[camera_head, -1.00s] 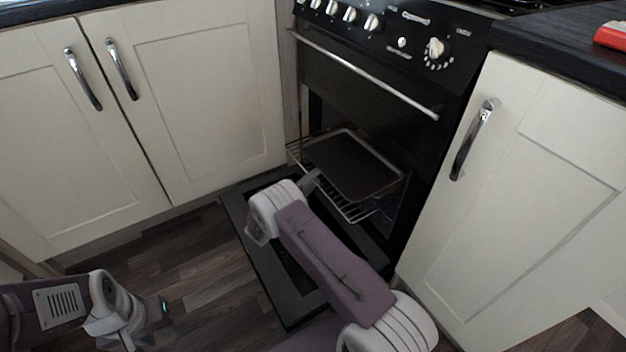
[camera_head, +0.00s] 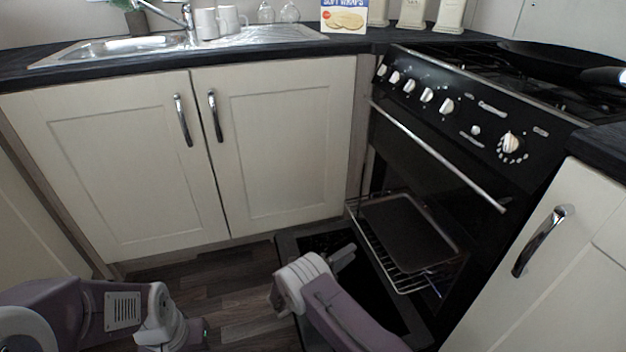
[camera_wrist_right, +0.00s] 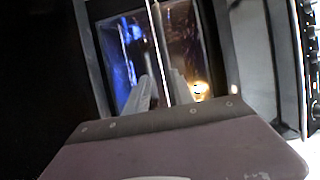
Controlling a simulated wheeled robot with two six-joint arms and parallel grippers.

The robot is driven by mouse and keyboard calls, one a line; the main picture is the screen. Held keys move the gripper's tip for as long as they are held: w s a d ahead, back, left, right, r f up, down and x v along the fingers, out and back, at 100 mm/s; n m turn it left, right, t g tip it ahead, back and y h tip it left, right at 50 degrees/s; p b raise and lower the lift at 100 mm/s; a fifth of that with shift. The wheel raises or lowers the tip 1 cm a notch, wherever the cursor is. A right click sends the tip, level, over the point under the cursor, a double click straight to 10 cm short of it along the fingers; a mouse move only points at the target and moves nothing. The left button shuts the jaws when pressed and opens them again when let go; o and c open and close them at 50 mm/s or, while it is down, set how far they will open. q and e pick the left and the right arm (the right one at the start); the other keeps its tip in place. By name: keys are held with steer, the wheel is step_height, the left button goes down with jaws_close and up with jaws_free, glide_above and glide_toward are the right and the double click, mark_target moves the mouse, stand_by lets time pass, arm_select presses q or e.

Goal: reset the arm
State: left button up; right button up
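My right arm reaches in from the bottom of the head view. Its gripper (camera_head: 343,257) is over the lowered oven door (camera_head: 300,243), in front of and left of the oven rack. In the right wrist view its two grey fingers (camera_wrist_right: 161,92) are apart with nothing between them, and the glossy door glass (camera_wrist_right: 190,45) lies beyond them. My left arm is folded low at the left of the head view. Its fingers are not visible.
A dark baking tray (camera_head: 410,230) sits on the wire rack (camera_head: 375,250), pulled partly out of the black oven (camera_head: 440,150). Cream cupboards (camera_head: 280,150) stand left, another (camera_head: 560,270) right. A sink (camera_head: 150,45) and mugs (camera_head: 230,20) are on the counter. Floor (camera_head: 235,290) is clear between my arms.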

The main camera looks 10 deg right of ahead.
steer(key=w+d+r+m+g+p, duration=0.1)
steer(key=d+r+m+p, duration=0.1)
steer(key=r, duration=0.5)
steer(key=w+d+r+m+g+p, duration=0.1)
steer(key=w+d+r+m, duration=0.1)
steer(key=r, duration=0.4)
steer(key=s+d+r+m+g+p, duration=0.3)
steer(key=s+d+r+m+g, duration=0.3)
steer(key=r, duration=0.4)
steer(key=s+r+m+g+y+p, duration=0.15)
steer(key=s+m+y, duration=0.45)
steer(key=s, duration=0.6)
steer(key=s+a+f+m+t+y+p, duration=0.1)
steer(key=s+a+f+m+y, duration=0.4)
steer(key=a+m, duration=0.45)
steer(key=s+a+f+m+t+y, duration=0.15)
steer(key=s+a+m+y, duration=0.4)
steer(key=m, duration=0.75)
step_height(320, 180, up, 37)
steer(key=m+p, duration=0.3)
steer(key=p, duration=3.5)
steer(key=shift+w+a+r, duration=0.2)
steer(key=shift+w+a, duration=0.2)
steer(key=shift+w, duration=0.05)
